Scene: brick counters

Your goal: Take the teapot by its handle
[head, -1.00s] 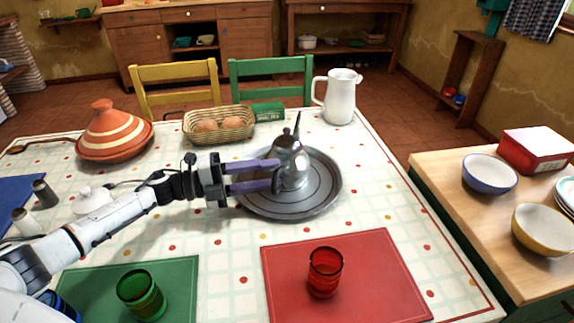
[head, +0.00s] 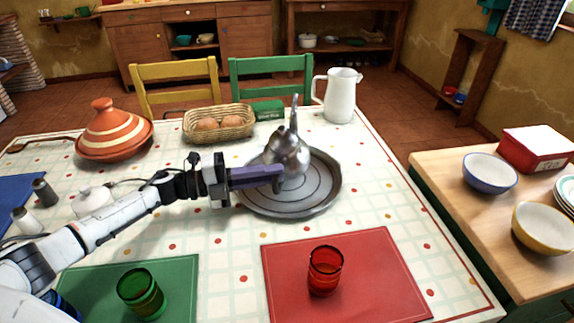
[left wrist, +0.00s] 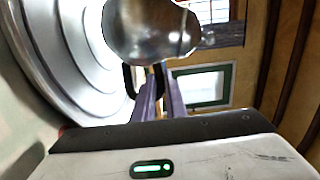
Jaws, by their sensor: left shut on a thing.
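The silver metal teapot (head: 289,154) is tilted over a round grey tray (head: 318,190) on the table. Its spout points up and away. My left gripper (head: 276,177) has its purple fingers closed together at the teapot's near side. In the left wrist view the teapot (left wrist: 150,30) fills the top, and the left gripper's fingers (left wrist: 155,85) are shut on its dark handle (left wrist: 129,80). Whether the teapot's base still touches the tray is hard to tell. My right gripper is not in view.
A bread basket (head: 219,124) and a white jug (head: 340,96) stand behind the tray. A tagine (head: 113,133) is at the left. A red glass (head: 324,270) stands on a red mat (head: 385,275) in front, and a green glass (head: 140,292) on a green mat.

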